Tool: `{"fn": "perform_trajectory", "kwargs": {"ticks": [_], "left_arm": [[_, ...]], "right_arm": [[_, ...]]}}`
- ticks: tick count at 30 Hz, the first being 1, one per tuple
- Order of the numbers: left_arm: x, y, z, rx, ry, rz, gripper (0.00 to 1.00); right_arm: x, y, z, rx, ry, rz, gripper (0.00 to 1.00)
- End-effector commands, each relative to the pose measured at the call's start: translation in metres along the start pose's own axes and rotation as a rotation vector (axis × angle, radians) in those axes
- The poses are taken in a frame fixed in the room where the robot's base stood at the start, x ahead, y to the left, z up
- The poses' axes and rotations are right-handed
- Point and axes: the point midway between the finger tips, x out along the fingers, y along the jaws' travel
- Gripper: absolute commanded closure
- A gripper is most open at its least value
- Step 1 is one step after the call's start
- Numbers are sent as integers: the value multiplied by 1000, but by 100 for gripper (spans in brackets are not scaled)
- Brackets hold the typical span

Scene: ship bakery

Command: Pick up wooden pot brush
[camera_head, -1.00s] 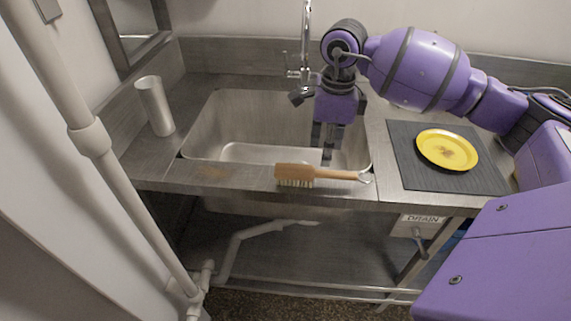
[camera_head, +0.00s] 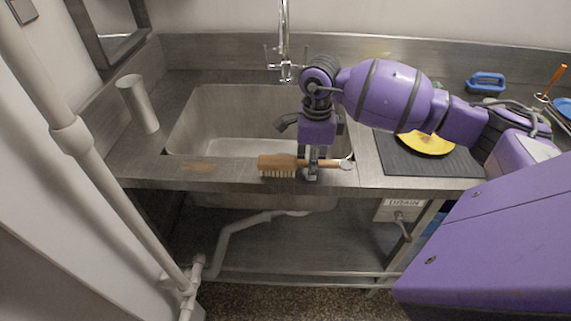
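The wooden pot brush (camera_head: 270,160) lies along the front rim of the metal sink counter, its pale bristles toward the front and its handle pointing right to a light tip. My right gripper (camera_head: 311,172) reaches down from above with its fingers at the handle, just right of the brush head. The fingers hide part of the handle. I cannot tell whether they press on it or only stand around it. The brush appears to rest still on the rim. My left gripper is not in view.
The sink basin (camera_head: 225,125) opens right behind the brush, with a faucet (camera_head: 284,60) at the back. A metal cup (camera_head: 138,104) stands on the left. A yellow plate (camera_head: 428,146) lies on a dark mat (camera_head: 400,162) at right. A white pipe (camera_head: 100,185) runs along the left.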

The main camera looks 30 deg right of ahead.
Motion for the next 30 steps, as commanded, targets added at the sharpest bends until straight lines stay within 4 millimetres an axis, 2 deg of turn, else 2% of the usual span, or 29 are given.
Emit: {"fn": "perform_trajectory", "kwargs": {"ticks": [1,7,20,23,27,30], "left_arm": [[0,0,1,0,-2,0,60],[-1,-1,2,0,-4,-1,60],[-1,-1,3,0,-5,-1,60],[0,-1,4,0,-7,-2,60],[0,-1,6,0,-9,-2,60],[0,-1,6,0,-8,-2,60]], "right_arm": [[0,0,0,0,0,0,74],[0,0,0,0,0,0,100],[-5,-1,0,1,-1,-2,100],[-14,-1,0,1,-2,-3,100],[-35,0,-1,-1,-1,-3,100],[-54,16,-8,-4,1,-5,100]]}}
